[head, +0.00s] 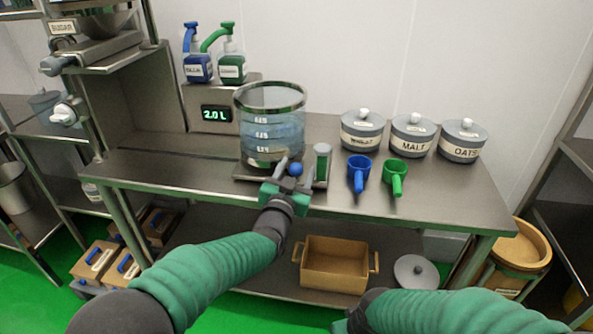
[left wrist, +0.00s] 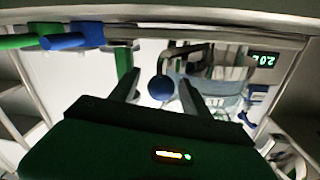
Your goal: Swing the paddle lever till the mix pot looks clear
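The mix pot (head: 272,128) is a clear round vessel with white marks and a dark rim, on the steel bench. Its lower part holds pale bluish liquid; how clear it is I cannot tell. The paddle lever's blue ball knob (head: 295,170) is at the pot's front right. My left gripper (head: 290,172) is at the knob, fingers apart. In the left wrist view the knob (left wrist: 161,88) shows between the two open fingers, with gaps on both sides. My right gripper is only partly in view at the bottom edge; its fingers are hidden.
Blue (head: 359,172) and green (head: 395,175) scoops lie farther right, before lidded jars (head: 411,136). A display (head: 216,114) reads 2.0 L. A wooden crate (head: 334,264) is on the lower shelf.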

